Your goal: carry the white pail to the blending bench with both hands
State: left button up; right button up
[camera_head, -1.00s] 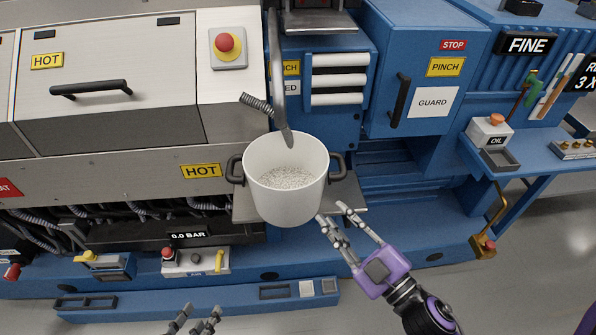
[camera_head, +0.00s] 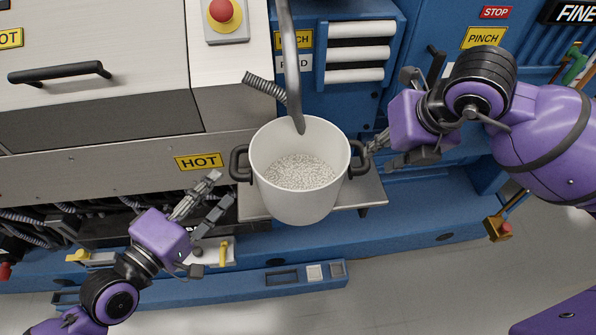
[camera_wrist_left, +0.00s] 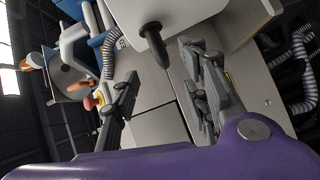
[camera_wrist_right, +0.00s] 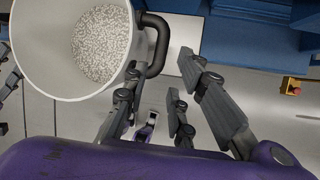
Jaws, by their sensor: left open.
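The white pail (camera_head: 312,205) stands upright on a small grey shelf (camera_head: 372,193) under a curved metal spout, with white pellets (camera_head: 302,172) inside. It has a black handle on each side. My left gripper (camera_head: 221,188) is open and empty, just below and left of the left handle (camera_head: 238,163). In the left wrist view that handle (camera_wrist_left: 153,42) shows ahead between the spread fingers. My right gripper (camera_head: 382,146) is beside the right handle (camera_head: 360,160). In the right wrist view its fingers are spread, with that handle (camera_wrist_right: 158,42) near the left finger; contact is unclear. The blending bench cannot be made out.
The spout (camera_head: 290,70) hangs at the pail's back rim. The machine's metal front with a HOT label (camera_head: 199,162) is behind my left gripper. A blue base ledge (camera_head: 250,285) runs below the shelf. Grey floor (camera_head: 420,285) is open at the front right.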

aim_at(234, 165)
pick_arm(q)
jog(key=x, duration=0.8)
jog(key=shift+a, duration=0.1)
pick_arm(e)
jog(key=x, duration=0.8)
pick_arm(q)
jog(key=shift+c, duration=0.3)
pick_arm(e)
jog(key=shift+s, duration=0.1)
jog(key=shift+c, duration=0.2)
pick_arm(q)
jog(key=c, duration=0.6)
pick_arm(e)
jog(key=c, duration=0.6)
pick_arm(q)
grip_shut()
pick_arm(e)
grip_shut()
pick_arm(q)
jog(key=shift+r, duration=0.1)
jog(key=shift+r, duration=0.15)
pick_arm(e)
jog(key=shift+a+r, duration=0.1)
jog(key=shift+r, duration=0.05)
